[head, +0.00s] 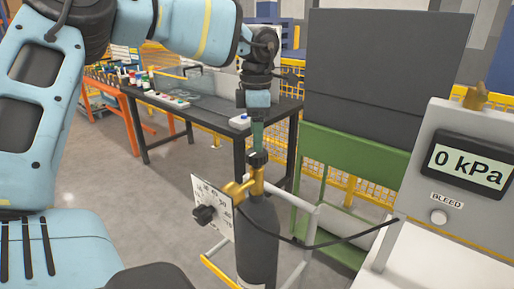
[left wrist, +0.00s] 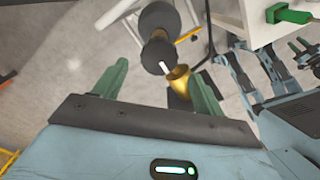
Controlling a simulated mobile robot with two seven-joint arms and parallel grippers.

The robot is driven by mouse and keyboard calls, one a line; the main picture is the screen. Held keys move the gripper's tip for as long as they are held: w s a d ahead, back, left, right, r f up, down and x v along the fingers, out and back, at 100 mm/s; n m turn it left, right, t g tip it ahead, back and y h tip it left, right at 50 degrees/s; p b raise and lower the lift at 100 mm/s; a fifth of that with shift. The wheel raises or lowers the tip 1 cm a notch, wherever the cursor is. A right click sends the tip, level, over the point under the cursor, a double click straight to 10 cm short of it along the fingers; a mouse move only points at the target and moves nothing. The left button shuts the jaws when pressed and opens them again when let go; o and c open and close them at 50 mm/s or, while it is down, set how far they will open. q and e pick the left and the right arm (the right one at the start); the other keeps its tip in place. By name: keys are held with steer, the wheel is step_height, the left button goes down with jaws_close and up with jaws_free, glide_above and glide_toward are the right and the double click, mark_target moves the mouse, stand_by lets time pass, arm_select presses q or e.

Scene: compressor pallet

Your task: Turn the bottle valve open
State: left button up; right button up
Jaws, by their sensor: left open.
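The gas bottle (head: 257,240) stands upright in a light metal frame, dark grey, with a brass valve (head: 256,182) on top. A black valve knob (head: 258,159) sits above the brass. My left gripper (head: 257,146) points down just above this knob; its green fingers look close to it, but I cannot tell whether they touch. In the left wrist view, my left gripper (left wrist: 158,72) is open, with dark round parts (left wrist: 158,54) and brass (left wrist: 178,80) showing between and beyond the fingers.
A hose runs right towards a grey panel (head: 420,185) with a display reading 0 kPa and a BLEED button (head: 438,216). A dark table (head: 200,115) and a green stand (head: 345,150) are behind.

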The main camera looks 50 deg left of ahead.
mark_target(257, 156)
arm_select(q)
steer(key=shift+w+f, duration=0.1)
steer(key=shift+f, duration=2.35)
arm_select(e)
steer(key=shift+w+r, duration=0.45)
steer(key=shift+w, duration=0.1)
